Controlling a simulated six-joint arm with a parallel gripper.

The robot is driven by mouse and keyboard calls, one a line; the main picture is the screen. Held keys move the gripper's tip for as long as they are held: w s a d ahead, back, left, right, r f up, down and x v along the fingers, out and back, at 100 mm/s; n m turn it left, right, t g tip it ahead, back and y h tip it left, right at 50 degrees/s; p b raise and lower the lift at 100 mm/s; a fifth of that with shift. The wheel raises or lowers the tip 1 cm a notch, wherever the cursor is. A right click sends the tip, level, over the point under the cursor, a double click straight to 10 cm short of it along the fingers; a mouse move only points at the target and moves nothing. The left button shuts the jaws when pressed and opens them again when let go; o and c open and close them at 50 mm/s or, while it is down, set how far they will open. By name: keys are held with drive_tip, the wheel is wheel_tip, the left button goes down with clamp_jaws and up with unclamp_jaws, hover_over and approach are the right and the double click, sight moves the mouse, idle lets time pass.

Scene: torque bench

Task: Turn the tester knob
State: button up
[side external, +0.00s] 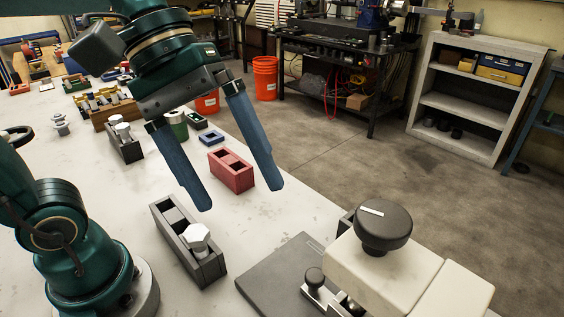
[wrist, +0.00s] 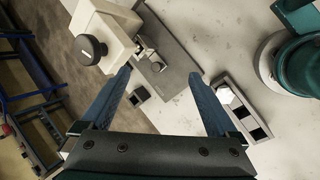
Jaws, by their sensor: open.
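The tester (side external: 394,270) is a cream box at the lower right of the side view, on a dark grey base plate (side external: 278,280). Its knob (side external: 383,225) is a round black cap with a white mark line, standing on top. In the wrist view the tester (wrist: 112,28) is at the upper left, with the knob (wrist: 89,49) at its left side. My gripper (side external: 243,198) is open and empty, with two blue fingers pointing down above the bench. It is apart from the knob, to its left in the side view. In the wrist view the fingertips (wrist: 160,72) are right of the knob.
A dark grey holder (side external: 187,246) with a silver hex bolt (side external: 197,238) stands left of the tester. A red two-slot block (side external: 231,170) sits behind the fingers. A small black clamp-like part (side external: 318,285) is beside the tester. Bare bench lies between the holder and red block.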

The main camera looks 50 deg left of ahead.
sight(382, 213)
drive_tip(key=w+d+r+n+g+h, duration=0.3)
drive_tip(key=w+d+r+g+h, duration=0.1)
drive_tip(key=w+d, duration=0.15)
drive_tip(key=w+d+f+g+h, duration=0.1)
drive_tip(key=w+d+f+n+g+h, duration=0.1)
drive_tip(key=w, duration=0.1)
drive_tip(key=w+d+f+n+g+h, duration=0.1)
drive_tip(key=shift+w+d+f, duration=0.15)
drive_tip(key=shift+w+f, duration=0.2)
drive_tip(key=shift+w, duration=0.05)
drive_tip(key=shift+s+d+f+g, duration=0.1)
drive_tip(key=shift+d+f+g, duration=0.1)
drive_tip(key=shift+g, duration=0.1)
drive_tip(key=shift+x, duration=2.3)
drive_tip(key=c, duration=1.4)
